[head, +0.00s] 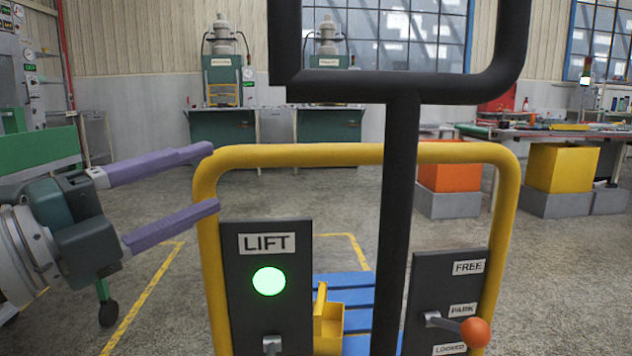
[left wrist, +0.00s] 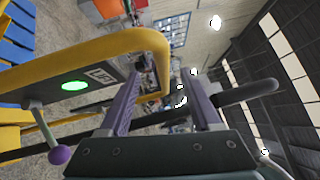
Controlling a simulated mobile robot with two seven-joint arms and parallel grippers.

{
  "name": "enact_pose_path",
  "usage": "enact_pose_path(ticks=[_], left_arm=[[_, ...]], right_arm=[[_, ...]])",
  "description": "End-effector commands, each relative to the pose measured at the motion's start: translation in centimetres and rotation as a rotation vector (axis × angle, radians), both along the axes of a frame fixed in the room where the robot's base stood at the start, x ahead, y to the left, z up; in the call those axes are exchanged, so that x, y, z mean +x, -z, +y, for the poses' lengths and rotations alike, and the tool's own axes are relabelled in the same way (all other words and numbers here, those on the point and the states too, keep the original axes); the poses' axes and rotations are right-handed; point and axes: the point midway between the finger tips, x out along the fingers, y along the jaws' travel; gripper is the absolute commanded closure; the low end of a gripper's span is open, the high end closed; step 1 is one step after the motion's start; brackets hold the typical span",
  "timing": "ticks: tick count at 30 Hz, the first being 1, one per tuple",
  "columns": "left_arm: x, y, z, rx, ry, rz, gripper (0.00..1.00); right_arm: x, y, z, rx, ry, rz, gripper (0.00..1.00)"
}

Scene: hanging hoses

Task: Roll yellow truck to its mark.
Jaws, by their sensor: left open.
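The yellow truck's tubular frame (head: 350,154) stands right in front of me, with a black loop handle (head: 400,200) rising before it. Its left panel (head: 240,300) reads LIFT and has a lit green lamp (head: 269,281). The right panel (head: 420,280) reads FREE, PARK, LOCKED; its orange-knobbed lever (head: 475,332) points right, just below PARK. My left gripper (head: 215,177) is open, its purple fingertips at the frame's upper left corner. In the left wrist view the open fingers (left wrist: 167,80) are beside the yellow bar (left wrist: 100,46); contact is unclear. My right gripper is out of view.
Blue slats (head: 345,297) with a yellow toolbox (head: 328,325) lie behind the panels. Yellow floor lines (head: 145,300) run at left and beyond. Green machine benches (head: 223,125) stand at the back; orange (head: 450,178) and yellow bins (head: 562,168) stand at right. Open floor lies between.

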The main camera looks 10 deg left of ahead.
Motion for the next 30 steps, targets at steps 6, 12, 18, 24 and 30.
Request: enact_pose_path(ticks=[6, 12, 18, 24, 30], left_arm=[[3.1, -0.8, -1.7, -0.004, -0.001, -0.004, 0.36], [6.1, -1.3, -3.5, -0.004, 0.0, -0.003, 0.36], [7.8, -1.4, -4.4, -0.004, -0.001, -0.001, 0.36], [8.1, -1.5, -4.6, -0.003, -0.001, 0.0, 0.36], [8.1, -1.5, -4.6, -0.003, -0.001, 0.0, 0.44]], right_arm=[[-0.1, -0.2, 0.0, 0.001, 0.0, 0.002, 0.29], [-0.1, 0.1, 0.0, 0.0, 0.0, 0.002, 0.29], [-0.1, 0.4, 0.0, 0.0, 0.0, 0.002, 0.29], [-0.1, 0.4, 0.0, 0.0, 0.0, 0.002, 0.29], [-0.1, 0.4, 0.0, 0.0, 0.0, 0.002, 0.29]])
